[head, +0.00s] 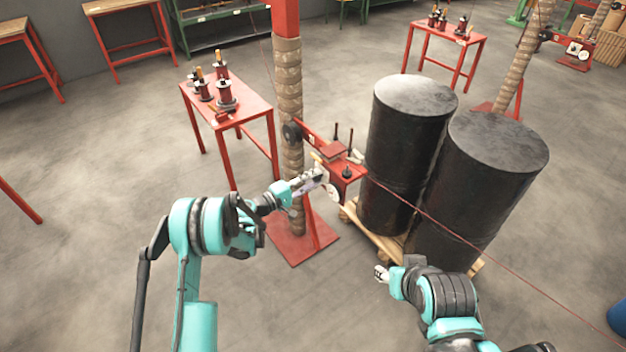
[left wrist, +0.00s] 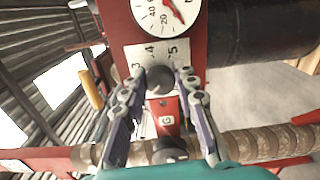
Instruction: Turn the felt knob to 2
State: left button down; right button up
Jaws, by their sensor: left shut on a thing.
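A dark round knob (left wrist: 160,80), taken as the felt knob, sits on a white plate (left wrist: 144,56) on a red panel. The plate shows the numerals 3, 4 and 5; no 2 is visible, and the knob's pointer cannot be made out. My left gripper (left wrist: 168,78) has a finger on each side of the knob and is shut on it. In the head view my left gripper (head: 312,181) is at the red machine (head: 342,168) by the wrapped post. My right gripper (head: 381,273) hangs apart, low in front of the barrels; its jaw state is unclear.
A white gauge (left wrist: 167,12) with a red needle is above the knob. A second dark knob (left wrist: 170,152) is below. The wrapped post (head: 290,110) stands beside the machine. Black barrels (head: 405,140) stand on a pallet to the right. A red table (head: 250,106) holds coils.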

pick_arm(q)
jog(key=shift+m, duration=1.2)
jog(key=shift+f, duration=0.1)
jog(key=c, duration=1.5)
grip_release()
jog(key=v, duration=1.2)
